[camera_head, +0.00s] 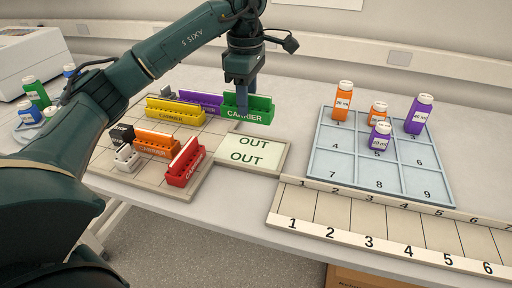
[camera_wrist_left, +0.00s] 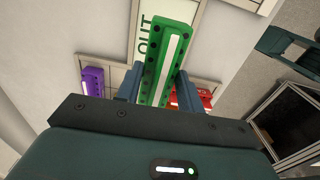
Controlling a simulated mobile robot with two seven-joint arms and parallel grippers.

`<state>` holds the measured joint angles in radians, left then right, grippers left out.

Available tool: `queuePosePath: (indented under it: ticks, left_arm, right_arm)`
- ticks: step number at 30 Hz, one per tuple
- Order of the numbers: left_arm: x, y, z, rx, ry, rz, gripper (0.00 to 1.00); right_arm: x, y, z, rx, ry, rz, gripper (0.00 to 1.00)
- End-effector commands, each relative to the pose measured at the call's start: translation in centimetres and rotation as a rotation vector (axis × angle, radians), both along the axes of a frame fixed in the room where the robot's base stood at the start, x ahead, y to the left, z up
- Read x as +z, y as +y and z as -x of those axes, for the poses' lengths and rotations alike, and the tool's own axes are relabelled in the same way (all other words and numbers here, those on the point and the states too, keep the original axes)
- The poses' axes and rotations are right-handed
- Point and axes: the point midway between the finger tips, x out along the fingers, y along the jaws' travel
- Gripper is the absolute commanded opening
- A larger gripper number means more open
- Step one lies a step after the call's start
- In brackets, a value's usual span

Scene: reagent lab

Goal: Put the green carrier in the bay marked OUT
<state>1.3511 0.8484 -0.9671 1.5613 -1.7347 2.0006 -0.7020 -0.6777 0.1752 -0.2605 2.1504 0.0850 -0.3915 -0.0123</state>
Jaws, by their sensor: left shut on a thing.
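The green carrier (camera_head: 248,109) is a long block marked CARRIER, just behind the bay marked OUT (camera_head: 245,153) in the head view. My left gripper (camera_head: 243,99) comes down on it from above and is shut on it. In the left wrist view the green carrier (camera_wrist_left: 167,62) lies between the two fingers (camera_wrist_left: 156,88). Part of the OUT lettering shows beside it. The pale OUT bay is empty. I cannot tell how far the carrier is above the surface. My right gripper does not show.
On the gridded board (camera_head: 196,192) stand a yellow carrier (camera_head: 175,111), a purple one (camera_head: 203,101), an orange one (camera_head: 157,145), a red one (camera_head: 184,163), and black and white blocks. A blue numbered tray (camera_head: 327,167) with several bottles and a numbered strip (camera_head: 345,214) lie right.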

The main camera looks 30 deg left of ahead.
Motion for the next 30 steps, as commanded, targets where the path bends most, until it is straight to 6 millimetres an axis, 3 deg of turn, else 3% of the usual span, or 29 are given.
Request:
queuePosePath:
  ticks: [6, 20, 30]
  left_arm:
    - [-4.1, 0.1, 0.1, 0.0, 0.005, -0.001, 0.12]
    - [-9.2, 0.1, 0.1, 0.001, 0.003, -0.001, 0.12]
    - [-9.8, 0.1, 0.1, 0.0, 0.001, -0.001, 0.12]
  right_arm:
    - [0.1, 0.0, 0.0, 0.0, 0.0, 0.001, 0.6]
    - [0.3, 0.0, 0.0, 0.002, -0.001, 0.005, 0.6]
    - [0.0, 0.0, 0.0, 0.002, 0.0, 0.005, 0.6]
